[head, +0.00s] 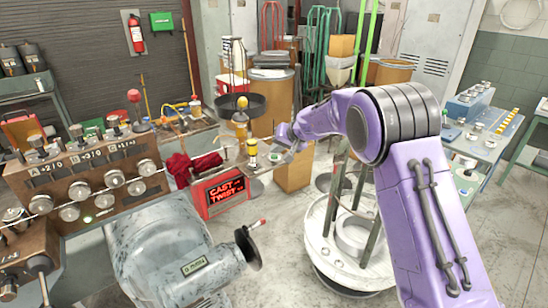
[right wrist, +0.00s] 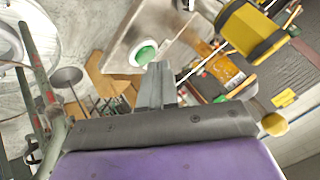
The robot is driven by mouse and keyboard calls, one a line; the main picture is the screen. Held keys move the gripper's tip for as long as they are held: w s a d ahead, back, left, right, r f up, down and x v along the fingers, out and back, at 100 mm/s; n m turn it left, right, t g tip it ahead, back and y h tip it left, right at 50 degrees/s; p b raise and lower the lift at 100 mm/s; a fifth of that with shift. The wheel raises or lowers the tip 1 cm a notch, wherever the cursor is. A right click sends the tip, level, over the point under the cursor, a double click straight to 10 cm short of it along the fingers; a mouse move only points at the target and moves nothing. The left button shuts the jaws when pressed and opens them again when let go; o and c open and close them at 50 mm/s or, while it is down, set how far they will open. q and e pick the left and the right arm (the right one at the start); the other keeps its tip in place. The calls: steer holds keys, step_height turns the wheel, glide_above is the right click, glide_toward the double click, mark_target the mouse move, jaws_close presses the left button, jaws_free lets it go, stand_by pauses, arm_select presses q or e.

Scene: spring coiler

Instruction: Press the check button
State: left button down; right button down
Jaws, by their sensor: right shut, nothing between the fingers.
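A round green button (right wrist: 143,53) in a white ring sits on a beige plate (right wrist: 122,40) in the right wrist view. In the head view the green button (head: 275,157) shows small on the plate beside a yellow-and-black post. I take it for the check button; no label on it is readable. My right gripper (right wrist: 160,69) is shut and empty, its fingertips beside the button in the picture; I cannot tell the gap. In the head view my right gripper (head: 287,139) is just above and right of the button, partly hidden. My left gripper is out of view.
The yellow-and-black post (head: 252,154) stands close to the button. A red "CAST TWIST" sign (head: 225,191) is below, with a red cloth (head: 192,166) to its left. The grey coiler machine (head: 165,255) fills the lower left. A round white base with dark posts (head: 335,250) stands right of centre.

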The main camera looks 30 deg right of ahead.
mark_target(277, 157)
steer(key=shift+f+b, duration=0.3)
steer(key=shift+f, duration=0.1)
stand_by(0.3)
steer(key=shift+r+p, duration=0.85)
steer(key=shift+r, duration=0.1)
step_height(277, 157, up, 5)
steer(key=p, duration=0.5)
stand_by(0.6)
